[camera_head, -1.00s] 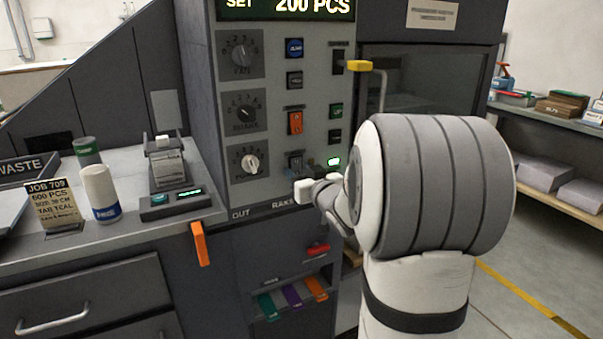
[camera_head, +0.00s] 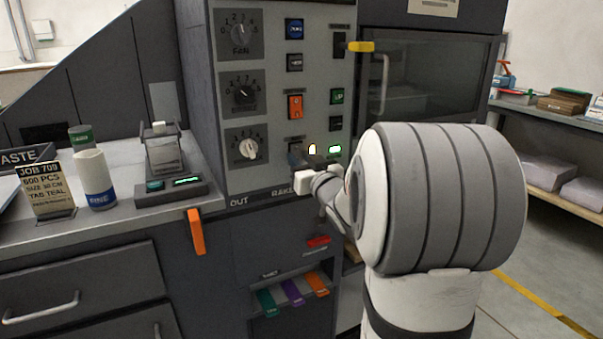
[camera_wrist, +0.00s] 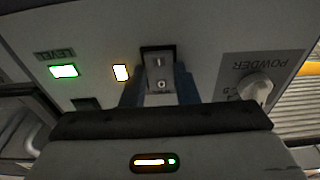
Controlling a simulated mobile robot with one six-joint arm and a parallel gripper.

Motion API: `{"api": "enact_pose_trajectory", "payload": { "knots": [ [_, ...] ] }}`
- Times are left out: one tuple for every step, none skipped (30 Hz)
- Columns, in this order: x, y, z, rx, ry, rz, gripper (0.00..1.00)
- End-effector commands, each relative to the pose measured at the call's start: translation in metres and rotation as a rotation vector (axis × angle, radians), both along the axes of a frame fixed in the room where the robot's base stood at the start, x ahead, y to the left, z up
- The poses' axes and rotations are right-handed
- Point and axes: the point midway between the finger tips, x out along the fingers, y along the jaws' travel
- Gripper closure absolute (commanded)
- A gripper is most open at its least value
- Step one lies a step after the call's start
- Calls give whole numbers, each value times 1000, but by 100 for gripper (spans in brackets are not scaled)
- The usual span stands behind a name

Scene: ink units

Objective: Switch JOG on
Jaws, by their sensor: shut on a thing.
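A small dark rocker switch (camera_wrist: 159,70) marked I and O sits on the grey panel in the wrist view, between my gripper's blue fingers. My gripper (camera_wrist: 160,92) is shut on this switch, one finger on each side. In the head view my gripper (camera_head: 298,160) reaches the panel's lower part, where the switch is mostly hidden. Beside the switch an amber lamp (camera_wrist: 121,73) is lit; it also shows in the head view (camera_head: 312,149). The switch's name label cannot be read, so I cannot confirm that it says JOG.
A green lamp (camera_wrist: 64,71) is lit beyond the amber one. The POWDER knob (camera_wrist: 255,87) is on the switch's other side. Above the switch are an orange rocker (camera_head: 295,106) and dark buttons. A yellow-tipped lever (camera_head: 360,46) sticks out at upper right.

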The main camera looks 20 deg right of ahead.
Motion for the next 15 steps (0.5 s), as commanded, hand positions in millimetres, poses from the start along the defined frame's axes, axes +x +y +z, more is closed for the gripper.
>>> {"api": "enact_pose_trajectory", "payload": {
  "knots": [
    [0,0,-9,0,-22,0,96],
    [1,0,-9,1,-34,-1,96],
    [1,0,-9,3,-50,-1,96],
    [1,0,-9,3,-61,0,96],
    [1,0,-9,2,-70,0,96],
    [1,0,-8,3,-82,0,96],
    [1,0,-8,4,-91,-1,96],
    [1,0,-7,4,-98,-1,96],
    [1,0,-6,4,-107,-1,96],
    [1,0,-6,5,-111,-1,96],
    [1,0,-5,5,-115,-1,96],
    [1,0,-4,5,-118,-1,96],
    [0,0,-4,5,-119,-1,96],
    [1,0,-3,5,-120,-1,96],
    [0,0,-3,5,-120,-1,96]
  ]
}}
